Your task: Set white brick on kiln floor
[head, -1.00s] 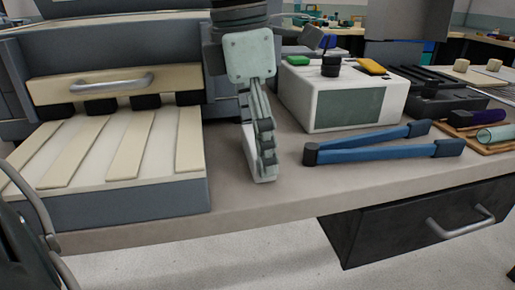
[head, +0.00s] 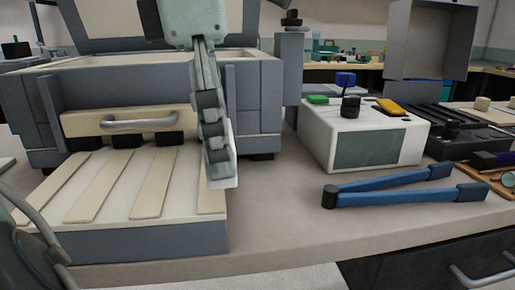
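The white brick (head: 232,166) shows as a thin pale strip beside and below the fingers of my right gripper (head: 213,150). The gripper is seen edge-on, pointing down, and is shut on the brick. Most of the brick is hidden behind the fingers. They hang in front of the right part of the grey kiln (head: 262,105), near the right end of a low block with cream slats (head: 92,188). The kiln has a cream front panel with a metal handle (head: 138,123), a pale upper rim and a raised lid behind. Its inside floor is not visible. My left gripper cannot be made out.
A white box with a grey panel (head: 372,145) stands right of the kiln. Blue-handled tongs (head: 395,194) lie in front of it. Dark equipment (head: 455,130) and a wooden tray (head: 490,181) are farther right. The bench between block and tongs is clear.

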